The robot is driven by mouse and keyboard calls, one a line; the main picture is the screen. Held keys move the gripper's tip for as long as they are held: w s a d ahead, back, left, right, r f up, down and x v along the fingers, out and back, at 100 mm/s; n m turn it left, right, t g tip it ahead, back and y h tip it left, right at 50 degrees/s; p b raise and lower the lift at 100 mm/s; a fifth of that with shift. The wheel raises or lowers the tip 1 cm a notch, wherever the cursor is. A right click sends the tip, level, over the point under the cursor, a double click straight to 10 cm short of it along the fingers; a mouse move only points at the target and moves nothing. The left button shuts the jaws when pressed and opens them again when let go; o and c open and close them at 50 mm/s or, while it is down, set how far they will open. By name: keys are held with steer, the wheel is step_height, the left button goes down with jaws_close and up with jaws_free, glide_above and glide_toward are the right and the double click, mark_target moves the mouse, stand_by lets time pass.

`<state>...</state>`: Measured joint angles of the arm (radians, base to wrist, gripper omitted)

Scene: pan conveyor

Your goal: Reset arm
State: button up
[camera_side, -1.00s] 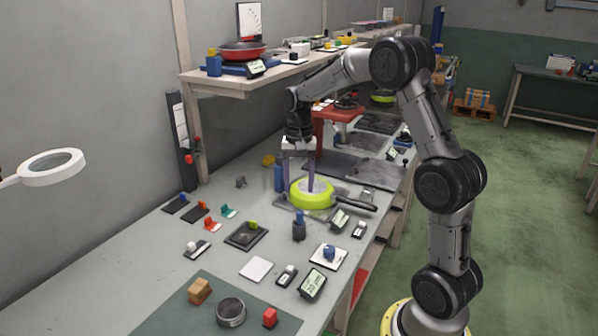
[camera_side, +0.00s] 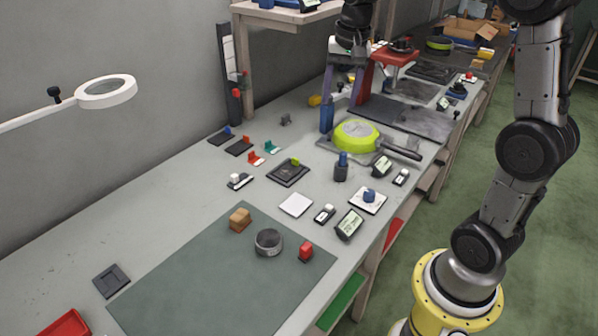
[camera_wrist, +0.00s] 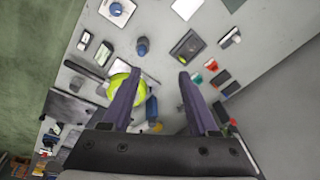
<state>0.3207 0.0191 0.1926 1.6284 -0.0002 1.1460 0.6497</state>
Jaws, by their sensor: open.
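The lime-green pan (camera_side: 355,136) sits upside down or lidded, I cannot tell which, on a dark plate at the right side of the bench. Its dark handle (camera_side: 402,151) points right. My gripper (camera_side: 346,100) hangs fingers-down above and slightly behind the pan, apart from it. Its two purple fingers are spread with nothing between them. In the wrist view my gripper (camera_wrist: 159,78) is open, and the pan (camera_wrist: 117,96) shows partly hidden behind the left finger.
A blue cylinder (camera_side: 327,114) stands close left of the pan. A red stand (camera_side: 396,57) rises behind. Small switches and displays, such as this display (camera_side: 349,224), dot the bench. The green mat's left part (camera_side: 185,285) is clear.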

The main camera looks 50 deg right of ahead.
steer(key=s+a+r+n+t, duration=0.3)
steer(key=s+a+r+n, duration=0.2)
steer(key=s+a, duration=0.6)
steer(key=s+a+f+n, duration=0.1)
steer(key=s+f+n, duration=0.5)
steer(key=s, duration=0.3)
steer(key=shift+s+a+f+t+y, duration=0.2)
steer(key=shift+s+f+t+y, duration=0.1)
steer(key=shift+s+f+t, duration=0.15)
